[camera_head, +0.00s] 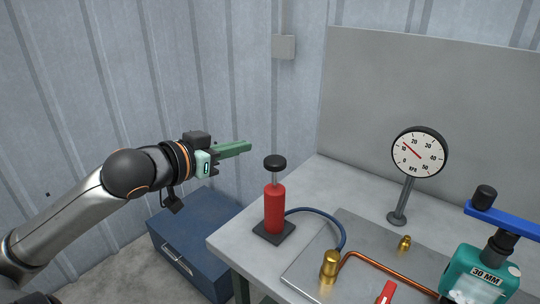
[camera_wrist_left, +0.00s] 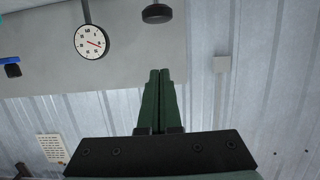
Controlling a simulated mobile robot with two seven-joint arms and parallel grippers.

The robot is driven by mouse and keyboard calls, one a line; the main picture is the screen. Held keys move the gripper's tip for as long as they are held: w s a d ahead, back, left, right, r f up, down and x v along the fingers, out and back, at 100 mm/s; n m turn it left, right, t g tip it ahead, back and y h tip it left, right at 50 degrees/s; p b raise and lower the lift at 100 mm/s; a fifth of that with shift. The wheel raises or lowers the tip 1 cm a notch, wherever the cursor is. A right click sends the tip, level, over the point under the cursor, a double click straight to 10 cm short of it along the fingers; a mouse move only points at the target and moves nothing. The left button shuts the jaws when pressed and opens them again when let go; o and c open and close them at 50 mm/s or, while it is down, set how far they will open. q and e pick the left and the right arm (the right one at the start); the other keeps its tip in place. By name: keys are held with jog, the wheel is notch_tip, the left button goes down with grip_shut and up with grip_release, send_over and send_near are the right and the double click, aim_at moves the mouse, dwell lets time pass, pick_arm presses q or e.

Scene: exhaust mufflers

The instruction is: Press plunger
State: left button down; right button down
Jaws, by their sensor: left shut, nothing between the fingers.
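The plunger is a red cylinder (camera_head: 274,208) on a dark square base, with a thin rod and a black round knob (camera_head: 275,162) on top. It stands upright near the left corner of the table, and its rod shows between knob and cylinder. My left gripper (camera_head: 249,146) is shut and empty, its green fingers pointing right. In the head view the fingertips appear a little left of and above the knob, apart from it. The left wrist view shows the shut fingers (camera_wrist_left: 160,72) and the black knob (camera_wrist_left: 157,13) beyond their tips. My right gripper is not in view.
A blue hose (camera_head: 325,216) runs from the red cylinder to a brass fitting (camera_head: 330,265) on a metal plate. A KPA gauge (camera_head: 419,153) stands behind. A teal device marked 30 MM (camera_head: 478,275) with a blue lever is at right. A blue toolbox (camera_head: 190,243) sits at left, below the table.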

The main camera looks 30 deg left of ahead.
pick_arm(q)
jog(key=w, duration=0.2)
jog(key=p, duration=0.3)
send_over(269, 164)
notch_tip(269, 164, down, 2)
jog(key=shift+f, duration=0.1)
jog(key=shift+f+b, duration=0.55)
jog(key=shift+f, duration=1.6)
notch_tip(269, 164, down, 6)
jog(key=b, duration=0.2)
jog(key=shift+r+b, duration=0.1)
jog(key=shift+b, duration=0.25)
